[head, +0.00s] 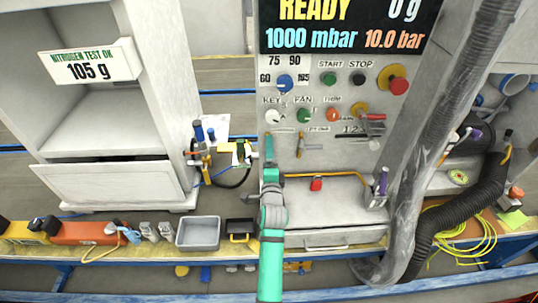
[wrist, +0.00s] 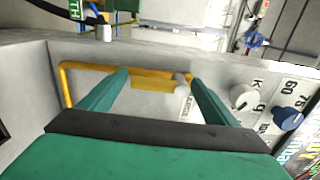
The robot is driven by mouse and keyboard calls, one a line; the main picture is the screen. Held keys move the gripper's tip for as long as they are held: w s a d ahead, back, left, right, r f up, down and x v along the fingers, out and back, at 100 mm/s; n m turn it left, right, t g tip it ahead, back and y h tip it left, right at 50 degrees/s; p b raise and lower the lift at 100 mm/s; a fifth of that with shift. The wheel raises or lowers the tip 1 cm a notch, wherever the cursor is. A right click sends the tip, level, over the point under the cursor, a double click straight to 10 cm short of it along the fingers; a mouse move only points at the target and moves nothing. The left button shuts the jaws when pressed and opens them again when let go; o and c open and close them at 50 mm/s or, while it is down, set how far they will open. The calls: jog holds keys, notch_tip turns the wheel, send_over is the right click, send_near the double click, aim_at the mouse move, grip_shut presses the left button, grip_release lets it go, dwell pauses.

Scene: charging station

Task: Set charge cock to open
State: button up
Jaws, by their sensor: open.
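A yellow lever (wrist: 152,85), which looks like the charge cock, lies along a yellow pipe on the grey panel in the wrist view. A small grey cylindrical fitting (wrist: 181,80) with a white tag stands at its right end. My gripper (wrist: 158,92) is open and empty, its green fingers appearing on either side of the lever. I cannot tell how far the fingertips are from it. In the head view my gripper (head: 268,150) is at the lower left of the panel and hides this spot. No open or shut marking is legible.
The key knob (wrist: 243,97) and blue knob (wrist: 288,118) are close to the right finger. Another yellow lever (head: 300,145) hangs right of my gripper in the head view. A thick grey hose (head: 440,120) is to the right.

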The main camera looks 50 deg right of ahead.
jog(key=v, duration=1)
jog(key=shift+s+a, duration=0.25)
jog(key=shift+s, duration=0.05)
dwell(0.4)
